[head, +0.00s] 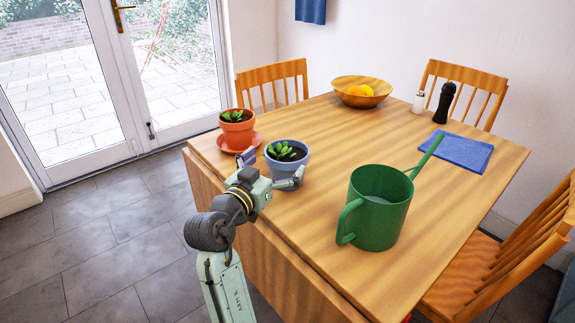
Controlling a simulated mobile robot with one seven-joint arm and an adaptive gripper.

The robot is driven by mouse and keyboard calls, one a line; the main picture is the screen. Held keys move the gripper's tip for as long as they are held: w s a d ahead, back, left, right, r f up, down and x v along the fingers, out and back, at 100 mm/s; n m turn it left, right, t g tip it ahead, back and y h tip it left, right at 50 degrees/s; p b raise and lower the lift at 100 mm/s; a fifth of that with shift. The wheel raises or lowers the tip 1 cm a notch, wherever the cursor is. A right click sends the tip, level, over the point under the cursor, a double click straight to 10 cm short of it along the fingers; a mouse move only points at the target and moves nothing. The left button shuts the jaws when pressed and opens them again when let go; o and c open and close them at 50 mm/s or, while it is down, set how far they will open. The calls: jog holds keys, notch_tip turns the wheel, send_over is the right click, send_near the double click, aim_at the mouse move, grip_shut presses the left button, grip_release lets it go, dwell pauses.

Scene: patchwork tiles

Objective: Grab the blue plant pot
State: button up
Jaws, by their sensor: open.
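The blue plant pot (287,169) holds a small green succulent and stands upright near the left edge of the wooden table (320,228). My gripper (275,170) is open at the pot, with one finger at the pot's left side and the other in front of its lower right side. Whether the fingers touch the pot cannot be told. Part of the pot's lower front is hidden behind my gripper.
A terracotta pot (237,132) on an orange saucer (258,139) stands close behind to the left. A fruit bowl (345,97), a pepper mill (443,104), a salt shaker (418,104) and a blue cloth (455,151) lie farther back.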

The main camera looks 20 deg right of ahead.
aim_at(296, 143)
jog(key=p+x, duration=0.1)
jog(key=x, duration=0.4)
jog(key=shift+s+d+p, duration=0.1)
jog(key=shift+p, duration=0.25)
jog(key=shift+w+d+f, duration=0.1)
jog(key=shift+w+d, duration=0.05)
jog(key=shift+w, duration=0.05)
jog(key=shift+c, duration=0.4)
jog(key=c, duration=1.4)
